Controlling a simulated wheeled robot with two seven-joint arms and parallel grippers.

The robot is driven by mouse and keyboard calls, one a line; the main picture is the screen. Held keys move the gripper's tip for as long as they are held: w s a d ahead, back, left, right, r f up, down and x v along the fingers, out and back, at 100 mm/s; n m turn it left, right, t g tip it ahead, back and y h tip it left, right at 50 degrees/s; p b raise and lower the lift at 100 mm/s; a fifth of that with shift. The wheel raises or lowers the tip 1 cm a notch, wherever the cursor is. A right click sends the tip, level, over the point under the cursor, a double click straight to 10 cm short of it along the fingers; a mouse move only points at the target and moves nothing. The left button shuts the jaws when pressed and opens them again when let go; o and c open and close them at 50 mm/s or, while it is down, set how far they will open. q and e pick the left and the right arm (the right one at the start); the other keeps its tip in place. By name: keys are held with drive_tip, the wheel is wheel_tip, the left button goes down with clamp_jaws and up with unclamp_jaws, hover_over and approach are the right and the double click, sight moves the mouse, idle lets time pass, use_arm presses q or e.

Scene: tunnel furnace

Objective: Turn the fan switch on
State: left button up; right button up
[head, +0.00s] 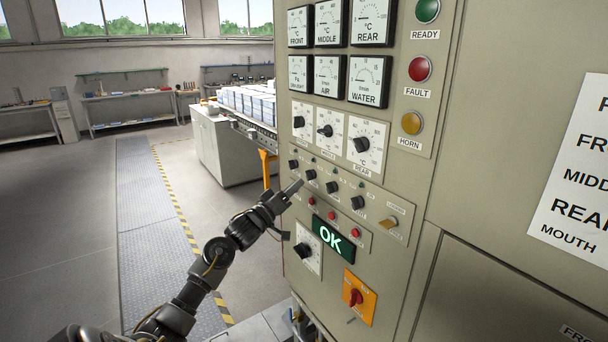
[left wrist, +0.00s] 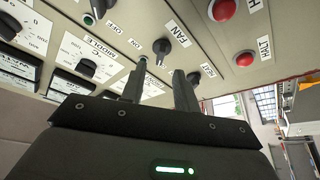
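The fan switch (left wrist: 160,47) is a small black rotary knob labelled FAN on the beige control panel (head: 408,150). In the left wrist view it appears just beyond and between my fingertips, with no clear contact. My left gripper (head: 295,187) reaches in from the left at the left edge of the panel's row of small knobs. In the left wrist view my left gripper (left wrist: 158,82) shows its two fingers apart with nothing between them. In the head view the small labels are too fine to read. My right gripper is not in view.
Nearby are red buttons (left wrist: 245,59), a green OK display (head: 333,240), dial knobs (head: 325,130) and an orange rotary switch (head: 358,297). A conveyor (head: 248,126) with white blocks stands behind left. The floor left is open.

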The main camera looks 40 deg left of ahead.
sight(310, 175)
use_arm(q)
drive_tip(key=p+x, duration=0.1)
drive_tip(key=x, duration=0.4)
drive_tip(key=shift+w, duration=0.15)
clamp_jaws()
drive_tip(key=shift+a+m+g+h+b, duration=0.1)
drive_tip(key=shift+m+g+h+b, duration=0.35)
drive_tip(key=shift+m+h+b, duration=2.15)
drive_tip(key=shift+a+m+g+h+b, duration=0.1)
drive_tip(key=shift+m+g+h+b, duration=0.45)
drive_tip(key=shift+m+b, duration=2.3)
drive_tip(key=shift+a+m+g+h+b, duration=0.1)
drive_tip(key=shift+m+g+h+b, duration=0.75)
drive_tip(key=shift+m, duration=3.7)
drive_tip(key=shift+t+h, duration=0.45)
drive_tip(key=shift+h, duration=0.35)
